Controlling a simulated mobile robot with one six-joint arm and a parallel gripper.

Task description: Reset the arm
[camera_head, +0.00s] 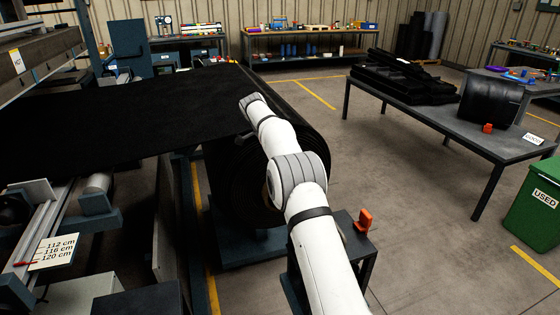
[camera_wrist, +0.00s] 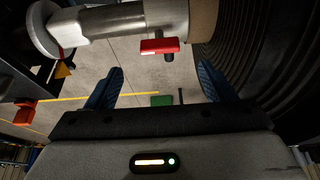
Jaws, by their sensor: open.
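My white arm (camera_head: 295,180) reaches from the bottom of the head view up to the large black belt roll (camera_head: 315,140), bent at a grey joint. I cannot make out my gripper's fingers in the head view. In the wrist view my gripper (camera_wrist: 160,70) is open, its two blue fingers wide apart with nothing between them but floor behind. The black roll (camera_wrist: 265,60) fills the right side there, close to the right finger. A silver shaft (camera_wrist: 118,20) with a red block (camera_wrist: 160,46) on it lies just beyond the fingertips.
A table (camera_head: 480,135) with black rolls stands at the right, beside a green bin (camera_head: 538,205) marked USED. An orange-red object (camera_head: 364,220) sits on a dark stand near my arm. Press rollers and a length-marked card (camera_head: 52,252) are at the left. Floor between roll and table is clear.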

